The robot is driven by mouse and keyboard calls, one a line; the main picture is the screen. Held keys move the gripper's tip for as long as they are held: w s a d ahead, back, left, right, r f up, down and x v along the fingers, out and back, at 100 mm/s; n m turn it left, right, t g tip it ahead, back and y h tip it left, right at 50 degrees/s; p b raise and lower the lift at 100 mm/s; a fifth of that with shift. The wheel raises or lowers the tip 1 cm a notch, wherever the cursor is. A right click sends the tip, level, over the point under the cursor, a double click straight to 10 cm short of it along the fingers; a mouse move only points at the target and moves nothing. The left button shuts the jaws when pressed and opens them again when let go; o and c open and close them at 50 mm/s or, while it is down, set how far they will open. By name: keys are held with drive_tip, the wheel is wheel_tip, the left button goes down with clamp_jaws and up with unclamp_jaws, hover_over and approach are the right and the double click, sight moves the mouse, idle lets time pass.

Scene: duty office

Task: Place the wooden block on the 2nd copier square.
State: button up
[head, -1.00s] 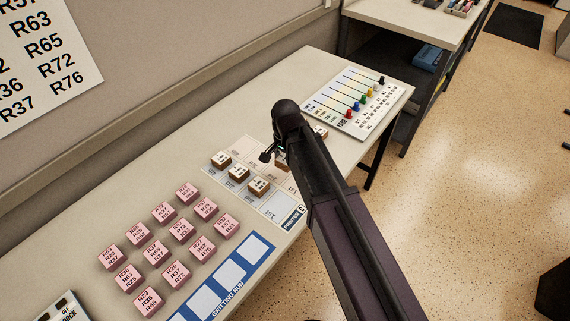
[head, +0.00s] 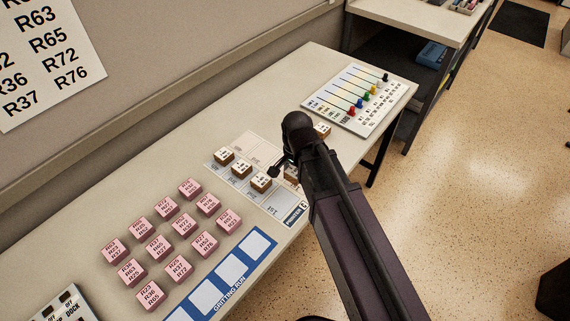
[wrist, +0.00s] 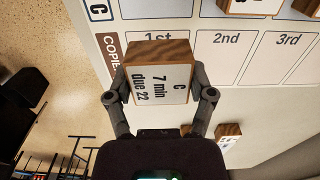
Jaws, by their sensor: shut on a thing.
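My gripper (wrist: 160,95) is shut on a wooden block (wrist: 160,82) with a white face reading "C 7 min due 22". In the wrist view the block covers part of the copier row's 1st square (wrist: 135,42). The 2nd copier square (wrist: 226,55) is just right of the block and is bare. The 3rd square (wrist: 284,60) is also bare. The gap between block and sheet cannot be judged. In the head view my gripper (head: 280,168) is over the sheet's right part, and my arm hides most of the held block (head: 291,175).
Several wooden blocks (head: 241,169) stand on the sheet left of my gripper. Another block (head: 322,130) stands behind my arm. Pink blocks (head: 183,225) fill the left table, near a blue-edged strip (head: 233,270). A board with coloured pegs (head: 360,98) lies at the far right.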

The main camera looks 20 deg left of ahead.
drive_tip(key=s+d, duration=0.2)
drive_tip(key=s, duration=0.1)
drive_tip(key=s+d, duration=0.1)
drive_tip(key=s, duration=0.1)
drive_tip(key=shift+s+d, duration=0.2)
drive_tip(key=shift+s, duration=0.05)
drive_tip(key=shift+w, duration=0.1)
drive_tip(key=w+a, duration=0.2)
drive_tip(key=w, duration=0.2)
drive_tip(key=w+a, duration=0.3)
drive_tip(key=w, duration=0.1)
drive_tip(key=w+a+f+b, duration=0.1)
drive_tip(key=w+a, duration=0.2)
drive_tip(key=w, duration=0.1)
drive_tip(key=shift+a+f, duration=0.1)
drive_tip(key=shift+a, duration=0.15)
drive_tip(key=shift+w+a+f, duration=0.1)
drive_tip(key=shift+w+a, duration=0.25)
drive_tip(key=shift+w, duration=0.1)
wheel_tip(320, 180, down, 4)
drive_tip(key=b, duration=0.4)
drive_tip(key=shift+r, duration=0.25)
drive_tip(key=shift+f, duration=0.15)
drive_tip(key=o, duration=1.1)
